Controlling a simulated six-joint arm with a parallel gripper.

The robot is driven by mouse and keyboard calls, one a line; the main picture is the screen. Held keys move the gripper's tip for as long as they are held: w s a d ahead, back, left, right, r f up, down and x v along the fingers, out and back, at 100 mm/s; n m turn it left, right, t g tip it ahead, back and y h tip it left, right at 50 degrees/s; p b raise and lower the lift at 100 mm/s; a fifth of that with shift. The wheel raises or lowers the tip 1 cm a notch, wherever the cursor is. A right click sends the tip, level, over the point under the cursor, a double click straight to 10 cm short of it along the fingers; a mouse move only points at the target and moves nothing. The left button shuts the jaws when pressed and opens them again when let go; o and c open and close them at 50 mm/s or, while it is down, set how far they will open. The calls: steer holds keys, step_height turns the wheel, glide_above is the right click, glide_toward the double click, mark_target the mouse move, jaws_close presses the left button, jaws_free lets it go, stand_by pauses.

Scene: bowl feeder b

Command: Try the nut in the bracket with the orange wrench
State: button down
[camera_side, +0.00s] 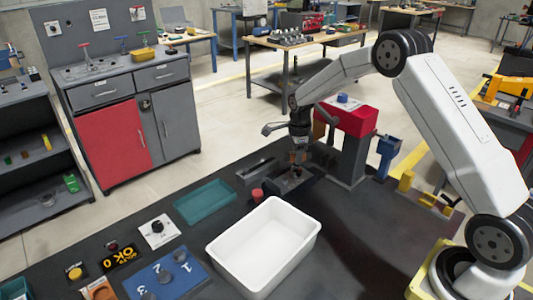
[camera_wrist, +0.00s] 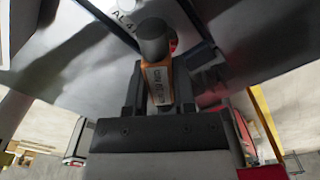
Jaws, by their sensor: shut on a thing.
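My gripper (camera_side: 299,157) points down over a dark block-like fixture (camera_side: 312,190) on the bench, which may be the bracket. In the wrist view my gripper (camera_wrist: 158,100) is shut on the orange wrench (camera_wrist: 158,84), whose orange body carries a printed label. A dark round end (camera_wrist: 152,40) of it sticks out beyond the fingers. In the side view the wrench is too small to make out clearly at the fingertips. The nut is not clear in either view, and I cannot tell whether the wrench touches it.
A white bin (camera_side: 228,246) stands in front of the fixture, with a teal tray (camera_side: 205,203) to its left. A red-topped grey stand (camera_side: 352,150) rises close behind the gripper on the right.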

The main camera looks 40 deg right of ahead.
steer(key=shift+m, duration=0.3)
steer(key=shift+r, duration=0.15)
steer(key=shift+r, duration=2.4)
steer(key=shift+s, duration=0.15)
